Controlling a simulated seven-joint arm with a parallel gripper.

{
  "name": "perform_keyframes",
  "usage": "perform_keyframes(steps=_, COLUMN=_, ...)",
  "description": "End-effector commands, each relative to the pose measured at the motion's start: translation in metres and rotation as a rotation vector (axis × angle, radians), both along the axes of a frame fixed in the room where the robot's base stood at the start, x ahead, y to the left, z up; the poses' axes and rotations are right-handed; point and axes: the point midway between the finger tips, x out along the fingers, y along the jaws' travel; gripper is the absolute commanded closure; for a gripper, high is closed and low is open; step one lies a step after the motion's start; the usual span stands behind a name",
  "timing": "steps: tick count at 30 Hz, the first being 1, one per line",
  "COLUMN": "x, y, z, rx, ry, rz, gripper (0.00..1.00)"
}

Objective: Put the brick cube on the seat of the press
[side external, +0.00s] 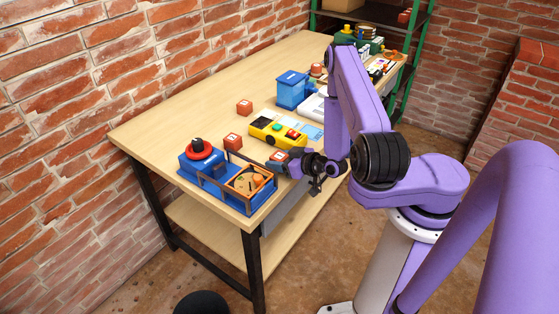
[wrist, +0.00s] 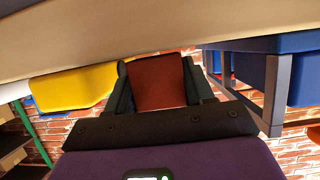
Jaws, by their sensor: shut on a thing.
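My gripper (side external: 291,165) is shut on a brick-red cube (side external: 278,156) at the table's near long edge. In the wrist view the cube (wrist: 158,82) sits between the two dark fingers of my gripper (wrist: 160,76). A blue device (side external: 212,181), apparently the press, stands at the table's near left corner, left of my gripper. It has a red ring with a black knob (side external: 197,146), brown frame bars and a tan, orange-rimmed part (side external: 249,181). I cannot tell which part is the seat. Two similar red cubes lie on the table, one near the press (side external: 232,141) and one farther back (side external: 244,107).
A blue box (side external: 291,90) and a white tray (side external: 313,108) are farther back. The left part of the tabletop (side external: 180,110) is clear. A green-framed shelf (side external: 409,60) stands at the far end.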

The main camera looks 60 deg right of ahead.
Motion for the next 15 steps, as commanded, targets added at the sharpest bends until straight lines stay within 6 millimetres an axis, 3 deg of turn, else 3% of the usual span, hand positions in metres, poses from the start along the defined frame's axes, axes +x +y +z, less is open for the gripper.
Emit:
perform_keyframes(steps=6, x=-0.0001, y=0.0003, z=-0.0041, rx=0.001, ry=0.000, rz=0.001, gripper=0.89)
perform_keyframes(steps=7, x=0.0000, y=0.0003, z=-0.0038, rx=0.000, ry=0.000, rz=0.001, gripper=0.38)
perform_keyframes(steps=8, x=0.0000, y=0.0003, z=-0.0037, rx=0.000, ry=0.000, rz=0.001, gripper=0.28)
perform_keyframes(steps=9, x=-0.0001, y=0.0003, z=-0.0036, rx=0.000, ry=0.000, rz=0.001, gripper=0.22)
perform_keyframes(steps=15, x=-0.0001, y=0.0003, z=-0.0035, rx=0.000, ry=0.001, rz=0.001, gripper=0.22)
